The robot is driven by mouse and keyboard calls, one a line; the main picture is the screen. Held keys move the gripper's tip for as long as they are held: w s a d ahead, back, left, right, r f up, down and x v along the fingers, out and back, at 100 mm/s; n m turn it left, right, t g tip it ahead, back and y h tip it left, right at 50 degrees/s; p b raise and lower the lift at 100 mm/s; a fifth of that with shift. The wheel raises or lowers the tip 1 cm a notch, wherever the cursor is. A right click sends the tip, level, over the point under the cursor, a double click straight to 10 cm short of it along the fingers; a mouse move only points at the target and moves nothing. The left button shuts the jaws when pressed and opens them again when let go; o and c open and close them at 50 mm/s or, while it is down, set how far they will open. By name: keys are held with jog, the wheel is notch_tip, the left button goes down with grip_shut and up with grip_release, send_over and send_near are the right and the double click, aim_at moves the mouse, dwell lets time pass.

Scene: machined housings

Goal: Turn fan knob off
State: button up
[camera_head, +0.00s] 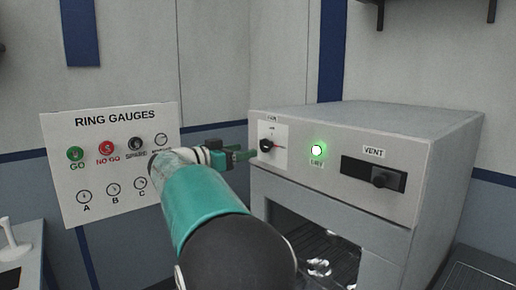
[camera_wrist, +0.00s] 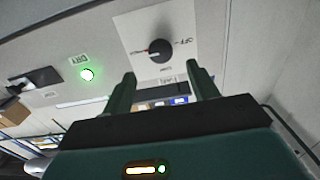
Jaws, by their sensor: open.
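The fan knob (camera_head: 267,147) is a black round knob on a white plate at the upper left of the grey machine's front. It also shows in the wrist view (camera_wrist: 160,50), which is turned over, with a red mark on its left side and the lettering "OFF" to its right. In the head view the red mark points right. My gripper (camera_head: 243,155) is left of the knob, close to the panel. In the wrist view my gripper (camera_wrist: 162,84) has its two green fingers apart, with nothing between them. The knob lies beyond the tips, apparently untouched.
A lit green DRY light (camera_head: 317,150) is right of the knob, then a VENT slider (camera_head: 380,179). The machine's open bay (camera_head: 325,250) is below. A RING GAUGES board (camera_head: 105,165) hangs on the wall at left, behind my arm.

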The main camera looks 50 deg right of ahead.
aim_at(263, 146)
jog(key=x, duration=0.7)
jog(key=shift+c, duration=0.2)
jog(key=c, duration=0.9)
